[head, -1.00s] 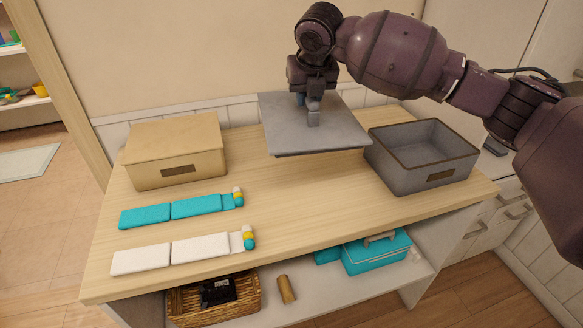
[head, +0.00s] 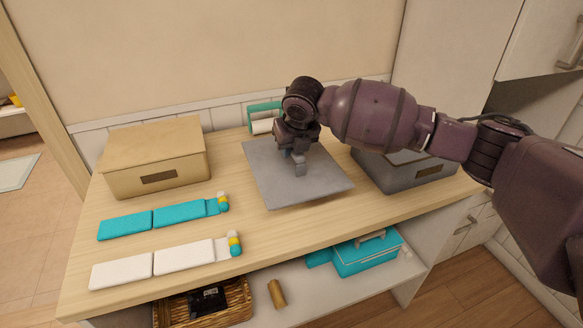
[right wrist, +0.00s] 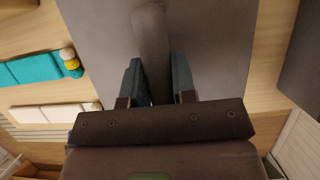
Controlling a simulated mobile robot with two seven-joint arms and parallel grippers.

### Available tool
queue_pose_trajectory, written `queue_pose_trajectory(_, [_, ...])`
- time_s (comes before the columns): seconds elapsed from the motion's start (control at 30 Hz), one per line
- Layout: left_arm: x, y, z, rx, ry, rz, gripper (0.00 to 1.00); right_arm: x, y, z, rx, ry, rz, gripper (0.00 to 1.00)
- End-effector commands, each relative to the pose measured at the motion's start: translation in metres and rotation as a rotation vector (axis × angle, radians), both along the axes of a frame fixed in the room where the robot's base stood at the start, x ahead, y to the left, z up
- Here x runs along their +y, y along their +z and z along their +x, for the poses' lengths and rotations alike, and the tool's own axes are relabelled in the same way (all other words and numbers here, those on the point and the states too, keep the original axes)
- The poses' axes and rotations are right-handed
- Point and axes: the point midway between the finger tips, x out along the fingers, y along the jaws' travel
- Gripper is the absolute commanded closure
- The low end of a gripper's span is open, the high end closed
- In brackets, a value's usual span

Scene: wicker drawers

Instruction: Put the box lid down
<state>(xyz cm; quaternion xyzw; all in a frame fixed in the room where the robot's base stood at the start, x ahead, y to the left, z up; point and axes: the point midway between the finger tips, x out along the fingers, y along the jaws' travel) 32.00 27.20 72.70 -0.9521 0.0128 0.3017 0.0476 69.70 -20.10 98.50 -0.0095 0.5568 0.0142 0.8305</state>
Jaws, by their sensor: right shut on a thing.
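The grey box lid (head: 308,186) is flat and level at the middle of the table, on or very close to the surface; I cannot tell whether it touches. It also fills the middle of the right wrist view (right wrist: 210,40). My right gripper (head: 299,160) points down over the lid and is shut on its raised handle; the fingers (right wrist: 155,80) sit on either side of it in the wrist view. The grey box (head: 410,175) stands to the right of the lid, partly hidden behind my right arm. My left gripper is out of view.
A closed tan box (head: 155,160) stands at the left. Teal folded cloths (head: 155,220) and white ones (head: 150,264) lie in front of it. A teal and white item (head: 263,118) stands behind the lid. A wicker basket (head: 238,295) and teal case (head: 368,252) are on the lower shelf.

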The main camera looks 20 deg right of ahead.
Motion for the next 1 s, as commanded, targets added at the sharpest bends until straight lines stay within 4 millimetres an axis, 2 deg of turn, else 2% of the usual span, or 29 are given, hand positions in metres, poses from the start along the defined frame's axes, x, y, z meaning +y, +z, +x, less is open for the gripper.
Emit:
queue_pose_trajectory(0.23, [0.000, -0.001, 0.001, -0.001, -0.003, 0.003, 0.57, 0.000, -0.013, 0.001, -0.002, -0.001, 0.000, 1.00])
queue_pose_trajectory(0.53, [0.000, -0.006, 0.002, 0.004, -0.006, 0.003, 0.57, 0.001, -0.059, 0.000, 0.001, -0.001, 0.001, 1.00])
queue_pose_trajectory(0.97, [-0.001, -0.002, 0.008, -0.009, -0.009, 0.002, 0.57, 0.000, -0.064, 0.000, -0.003, 0.000, 0.000, 1.00])
queue_pose_trajectory(1.0, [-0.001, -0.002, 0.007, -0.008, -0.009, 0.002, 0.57, 0.000, -0.065, 0.000, -0.003, 0.000, 0.000, 0.73])
